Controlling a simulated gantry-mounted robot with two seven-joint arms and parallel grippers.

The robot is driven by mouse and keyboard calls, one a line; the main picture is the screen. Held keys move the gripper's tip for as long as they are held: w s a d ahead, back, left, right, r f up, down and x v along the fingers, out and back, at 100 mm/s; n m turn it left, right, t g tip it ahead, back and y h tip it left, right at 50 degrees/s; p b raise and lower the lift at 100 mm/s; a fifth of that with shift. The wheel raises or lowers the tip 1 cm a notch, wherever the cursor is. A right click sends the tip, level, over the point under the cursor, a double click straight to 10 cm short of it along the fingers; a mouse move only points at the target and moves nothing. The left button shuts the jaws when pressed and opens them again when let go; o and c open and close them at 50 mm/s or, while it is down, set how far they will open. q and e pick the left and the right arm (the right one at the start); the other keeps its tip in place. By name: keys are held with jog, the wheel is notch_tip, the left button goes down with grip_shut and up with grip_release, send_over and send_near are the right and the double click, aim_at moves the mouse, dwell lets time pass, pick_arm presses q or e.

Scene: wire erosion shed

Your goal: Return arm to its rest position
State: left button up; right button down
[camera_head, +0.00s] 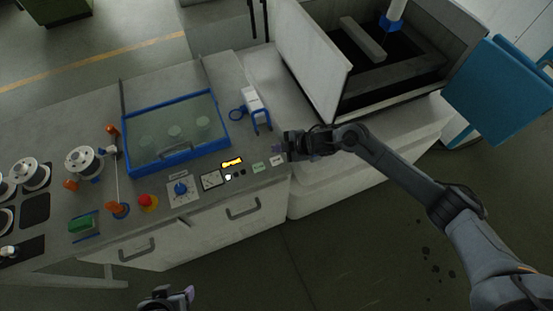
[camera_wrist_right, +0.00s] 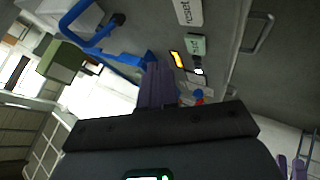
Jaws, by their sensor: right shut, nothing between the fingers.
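My right gripper (camera_head: 280,148) is at the bench's right end, above the panel edge near the small labels, its arm coming in from the right. Its purple fingers (camera_wrist_right: 157,85) are together and empty in the right wrist view. My left gripper (camera_head: 178,298) shows only partly at the bottom edge of the head view, low in front of the bench. Two purple fingertips (camera_wrist_right: 291,166), apart from each other, show at the bottom right of the right wrist view and look like its fingers.
A blue-framed tray (camera_head: 178,173) and a blue clamp-like fixture (camera_head: 262,122) lie left of the right gripper. A red button (camera_head: 147,201) and a blue knob (camera_head: 181,189) sit on the panel. The machine's open lid (camera_head: 312,62) rises behind. The floor (camera_head: 350,255) in front is clear.

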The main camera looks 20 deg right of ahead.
jog(key=shift+m+t, duration=0.4)
jog(key=shift+m, duration=0.3)
jog(key=s+a, duration=0.2)
jog(key=a, duration=0.1)
jog(key=s+a, duration=0.1)
jog(key=a, duration=0.1)
jog(key=shift+s+f, duration=0.3)
jog(key=shift+f, duration=0.1)
jog(key=s+d+r+m+g+h, duration=0.1)
jog(key=s+d+m+h, duration=0.3)
jog(key=s, duration=0.6)
jog(key=s+d+r+m+g, duration=0.1)
jog(key=s+d+m+g, duration=0.1)
jog(key=s+m, duration=0.55)
jog(key=s+d+r+m+g+h, duration=0.1)
jog(key=s+d+m+h, duration=0.15)
jog(key=s, duration=0.85)
notch_tip(320, 180, up, 15)
jog(key=p, duration=1.4)
jog(key=shift+w+p, duration=0.35)
jog(key=shift+p, duration=0.05)
jog(key=shift+d+f+y, duration=0.1)
jog(key=shift+f+y, duration=0.05)
jog(key=shift+y, duration=0.1)
